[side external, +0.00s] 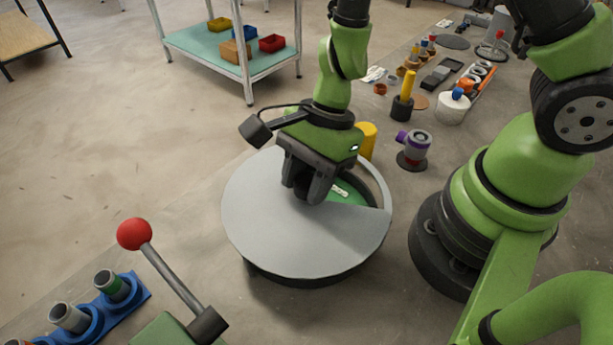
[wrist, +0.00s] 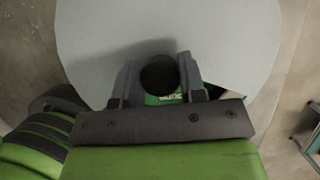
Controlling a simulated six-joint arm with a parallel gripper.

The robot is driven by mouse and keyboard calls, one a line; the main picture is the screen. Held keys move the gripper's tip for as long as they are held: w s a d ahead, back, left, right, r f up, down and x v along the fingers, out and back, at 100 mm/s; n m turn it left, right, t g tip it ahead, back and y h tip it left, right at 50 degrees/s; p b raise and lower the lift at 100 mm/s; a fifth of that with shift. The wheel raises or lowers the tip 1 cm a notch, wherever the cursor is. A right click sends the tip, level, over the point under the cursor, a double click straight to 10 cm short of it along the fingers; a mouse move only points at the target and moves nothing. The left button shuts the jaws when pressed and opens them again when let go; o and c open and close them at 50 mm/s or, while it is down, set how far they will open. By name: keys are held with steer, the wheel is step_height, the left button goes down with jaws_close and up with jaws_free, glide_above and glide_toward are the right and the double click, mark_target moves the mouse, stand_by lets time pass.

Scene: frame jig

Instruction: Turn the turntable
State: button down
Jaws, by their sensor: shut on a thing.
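The turntable (side external: 260,225) is a round grey disc on a dark base in the middle of the side external view. Its grey top also fills much of the wrist view (wrist: 230,45). A cut-out at its right shows a green surface (side external: 348,193) with a white marking. My gripper (side external: 309,190) points down at the disc, beside the cut-out. In the wrist view my gripper (wrist: 158,80) is shut on a dark round knob (wrist: 159,75). The knob's lower part is hidden by the fingers.
A lever with a red ball (side external: 134,234) stands at the front left, near a blue rack (side external: 95,318) of grey cylinders. A yellow cylinder (side external: 367,140) and a purple-and-grey part (side external: 414,146) stand just behind the turntable. Several small parts line the bench beyond.

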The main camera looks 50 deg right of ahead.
steer(key=c, duration=0.7)
jaws_free()
steer(key=shift+r, duration=0.15)
steer(key=v, duration=0.9)
steer(key=shift+d+r, duration=0.2)
steer(key=shift+r, duration=0.15)
steer(key=s+d+r+n+t+h, duration=0.1)
steer(key=s+d+r+n+t, duration=0.1)
steer(key=r+n, duration=0.5)
steer(key=s+d+r+n+t+h, duration=0.1)
steer(key=s+d+r+n+t, duration=0.2)
steer(key=s+r+n+t, duration=0.2)
steer(key=shift+s+d+r+n, duration=0.25)
steer(key=shift+s+r+n, duration=0.2)
steer(key=shift+r+n, duration=0.55)
